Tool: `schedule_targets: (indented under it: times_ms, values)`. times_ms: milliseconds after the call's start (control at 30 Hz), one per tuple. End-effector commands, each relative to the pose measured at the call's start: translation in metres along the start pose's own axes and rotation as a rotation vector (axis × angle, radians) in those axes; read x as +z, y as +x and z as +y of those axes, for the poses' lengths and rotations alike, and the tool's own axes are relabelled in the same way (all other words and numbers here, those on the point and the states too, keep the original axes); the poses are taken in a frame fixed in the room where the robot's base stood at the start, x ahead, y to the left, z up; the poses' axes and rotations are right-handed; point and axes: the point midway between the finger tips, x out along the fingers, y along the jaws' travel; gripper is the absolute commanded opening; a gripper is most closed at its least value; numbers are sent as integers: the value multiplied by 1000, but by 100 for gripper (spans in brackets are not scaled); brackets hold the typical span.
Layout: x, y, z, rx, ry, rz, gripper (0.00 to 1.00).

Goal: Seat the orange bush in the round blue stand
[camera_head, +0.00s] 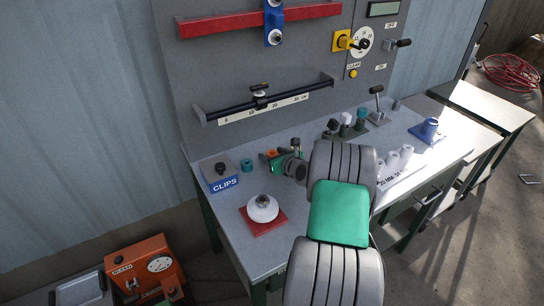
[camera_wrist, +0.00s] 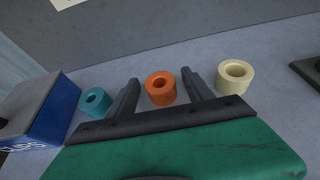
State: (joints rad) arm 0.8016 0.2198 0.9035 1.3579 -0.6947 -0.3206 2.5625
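The orange bush (camera_wrist: 160,89) is a short ring with a hole, standing on the grey bench top. In the wrist view it shows between and just beyond the two dark fingers of my gripper (camera_wrist: 160,80), with a gap on each side. My gripper is open and empty. In the head view the orange bush (camera_head: 271,153) shows only as a small patch by my gripper (camera_head: 276,159), partly hidden.
A teal ring (camera_wrist: 95,101) and a cream ring (camera_wrist: 236,74) stand either side of the orange one. A blue CLIPS box (camera_head: 221,178) is at left, a white dome on a red plate (camera_head: 267,224) in front. White cylinders (camera_head: 394,160) and upright levers (camera_head: 376,105) stand toward the right.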

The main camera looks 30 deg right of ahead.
Motion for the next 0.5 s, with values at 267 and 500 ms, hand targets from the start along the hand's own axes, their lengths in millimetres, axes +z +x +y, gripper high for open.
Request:
schedule_targets:
  times_ms: [267,500]
  values:
    - [0,0,0,-1,0,0,38]
    - [0,-1,0,-1,0,0,18]
